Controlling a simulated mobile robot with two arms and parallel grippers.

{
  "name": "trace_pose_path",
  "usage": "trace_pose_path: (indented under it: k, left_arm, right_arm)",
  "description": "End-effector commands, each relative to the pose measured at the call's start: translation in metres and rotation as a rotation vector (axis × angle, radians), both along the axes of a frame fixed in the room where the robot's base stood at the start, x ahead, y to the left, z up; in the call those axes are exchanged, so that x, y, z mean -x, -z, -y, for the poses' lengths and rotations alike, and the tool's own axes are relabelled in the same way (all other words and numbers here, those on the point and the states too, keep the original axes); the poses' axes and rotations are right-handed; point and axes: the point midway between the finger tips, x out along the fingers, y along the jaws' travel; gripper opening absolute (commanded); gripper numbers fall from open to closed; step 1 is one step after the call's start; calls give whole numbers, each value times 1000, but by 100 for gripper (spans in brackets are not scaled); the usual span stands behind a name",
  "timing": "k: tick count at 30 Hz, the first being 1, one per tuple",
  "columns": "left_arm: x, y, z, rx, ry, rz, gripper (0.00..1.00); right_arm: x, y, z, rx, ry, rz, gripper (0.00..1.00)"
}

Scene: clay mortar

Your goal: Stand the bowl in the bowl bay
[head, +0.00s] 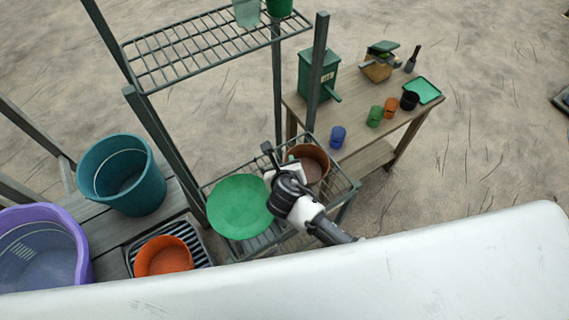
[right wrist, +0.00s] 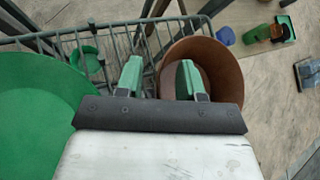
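A brown bowl-like vessel (head: 317,158) sits on the lower wire shelf. It also shows in the right wrist view (right wrist: 215,62). My right gripper (head: 274,161) is over its left side. In the right wrist view its fingers (right wrist: 161,80) are spread, one over the bowl's opening and one outside its left wall, with the rim between them. A wide round green dish (head: 238,205) lies left of the gripper on the same shelf. An orange bowl (head: 165,256) sits in a striped tray (head: 198,247). I cannot tell which spot is the bowl bay. My left gripper is not in view.
The wire rack's upper shelf (head: 190,48) and posts (head: 318,65) stand close to my arm. A teal bucket (head: 122,175) and purple tub (head: 45,250) are at left. A wooden table (head: 350,105) at right holds several cups and a green box (head: 317,75).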

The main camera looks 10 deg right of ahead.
Motion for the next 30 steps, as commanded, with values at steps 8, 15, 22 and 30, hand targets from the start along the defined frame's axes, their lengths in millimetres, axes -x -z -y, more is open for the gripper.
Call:
trace_pose_path:
  k: [8,15,22,30]
  left_arm:
    - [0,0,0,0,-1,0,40]
    - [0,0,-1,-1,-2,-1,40]
    - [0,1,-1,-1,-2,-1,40]
    - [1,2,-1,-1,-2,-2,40]
  right_arm:
    - [4,-5,-1,-1,-1,0,38]
    - [41,-30,-6,-3,-2,0,38]
    - [78,-56,-12,-2,-1,1,38]
    - [97,-70,-15,0,0,1,38]
